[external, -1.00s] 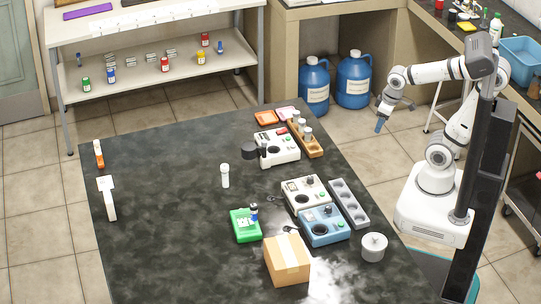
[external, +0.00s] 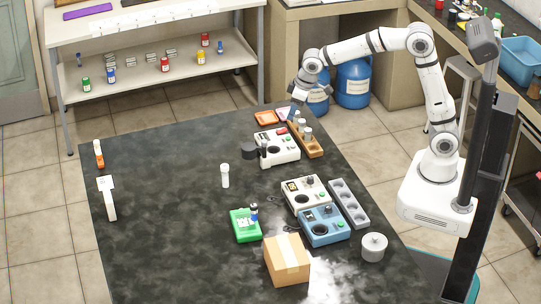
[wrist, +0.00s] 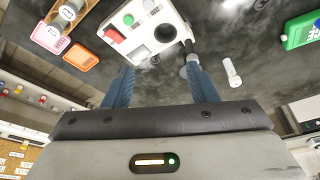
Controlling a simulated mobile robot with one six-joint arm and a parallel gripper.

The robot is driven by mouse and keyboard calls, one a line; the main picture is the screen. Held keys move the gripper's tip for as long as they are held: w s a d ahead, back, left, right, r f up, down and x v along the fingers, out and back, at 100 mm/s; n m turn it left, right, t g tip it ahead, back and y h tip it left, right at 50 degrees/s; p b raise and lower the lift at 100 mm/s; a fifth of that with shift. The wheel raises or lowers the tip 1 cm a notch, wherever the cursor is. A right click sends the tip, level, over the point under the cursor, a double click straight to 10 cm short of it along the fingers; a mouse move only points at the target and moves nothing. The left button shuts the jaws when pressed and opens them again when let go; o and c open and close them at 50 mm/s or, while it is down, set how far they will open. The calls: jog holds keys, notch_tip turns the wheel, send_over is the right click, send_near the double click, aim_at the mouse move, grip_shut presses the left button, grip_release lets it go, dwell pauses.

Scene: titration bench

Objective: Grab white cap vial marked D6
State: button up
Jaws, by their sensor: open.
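One rack vial (external: 308,134) shows in the external view, and a cap (wrist: 68,11) shows at the wrist view's top left.
A white device (external: 278,148) stands left of the rack. Orange (external: 266,118) and pink trays lie beyond it. Another white device (external: 306,193), a blue device (external: 325,228), a grey holder (external: 349,204) and a cardboard box (external: 287,262) stand nearer. The table's left middle is mostly clear.

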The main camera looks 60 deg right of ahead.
jog(key=w+a+f+n+p, duration=0.1)
jog(key=w+a+f+p, duration=0.15)
jog(key=w+a, duration=0.75)
jog(key=n+y+p, duration=0.1)
jog(key=p, duration=0.1)
send_near(228, 165)
jog(key=x, duration=0.5)
jog(key=shift+d, duration=0.2)
jog(key=shift+a+p+x, duration=0.15)
jog(key=shift+p+x, duration=0.5)
jog(key=shift+x, duration=1.3)
jog(key=shift+a+p+x, duration=0.2)
jog(key=shift+p+x, duration=0.45)
jog(key=shift+x, duration=1.35)
jog(key=shift+c, duration=0.5)
jog(key=shift+r, duration=0.1)
jog(key=c, duration=1)
